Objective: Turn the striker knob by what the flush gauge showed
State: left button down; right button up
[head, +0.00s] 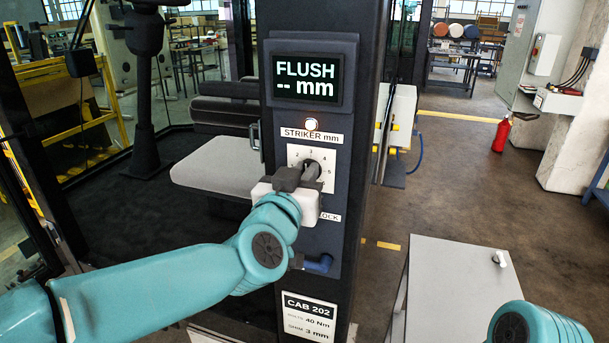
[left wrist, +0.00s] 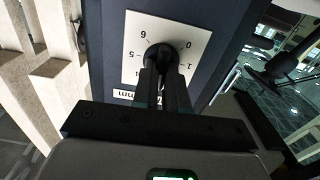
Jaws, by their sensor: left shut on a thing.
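The striker knob (head: 313,168) is dark and sits on a white numbered dial plate (head: 328,154) under the label "STRIKER mm" on the dark pillar. My left gripper (head: 302,178) is shut on the knob. The knob's pointer is hidden by the fingers. The flush gauge display (head: 306,79) reads "FLUSH -- mm", with no number. My right gripper is out of view.
A small round lamp (head: 311,124) glows above the dial. A label (head: 309,315) low on the pillar reads "CAB 202", "40 Nm" and "SHIM 3 mm". A grey cabinet (head: 455,285) stands at the lower right. A grey seat (head: 215,165) is left of the pillar.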

pick_arm(q)
jog(key=shift+w+a+f+n+b, duration=0.15)
jog(key=shift+n+b, duration=0.8)
jog(key=shift+n, duration=1.1)
jog(key=shift+s+a+r+n+b, duration=0.1)
jog(key=shift+n+b, duration=0.8)
jog(key=shift+n, duration=1.15)
jog(key=c, duration=1.2)
grip_release()
jog(key=shift+w+f, duration=0.1)
jog(key=shift+w, duration=0.05)
jog(key=shift+o, duration=0.2)
jog(key=v, duration=1.6)
